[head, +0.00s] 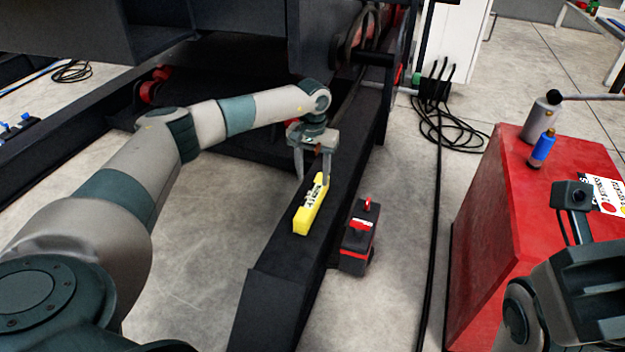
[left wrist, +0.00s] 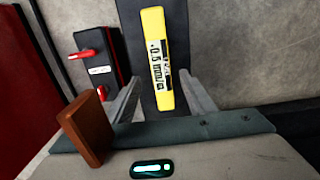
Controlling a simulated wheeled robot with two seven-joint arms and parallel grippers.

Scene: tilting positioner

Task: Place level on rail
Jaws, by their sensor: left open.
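The yellow level (head: 305,215) lies lengthwise on top of the dark rail (head: 270,262) in the head view. It also shows in the left wrist view (left wrist: 154,40), with black markings on its face. My left gripper (head: 313,180) is open at the far end of the level. In the left wrist view its two fingers (left wrist: 160,98) stand on either side of the level's near end, with gaps between. My right gripper (head: 573,215) is at the right edge of the head view, over the red cabinet; its jaws are not clear.
A black and red box (head: 357,238) with a red lever stands on the floor right of the rail. A red cabinet (head: 490,200) carries a blue bottle (head: 542,148) and a grey cylinder (head: 540,118). Black cables (head: 437,200) run across the floor.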

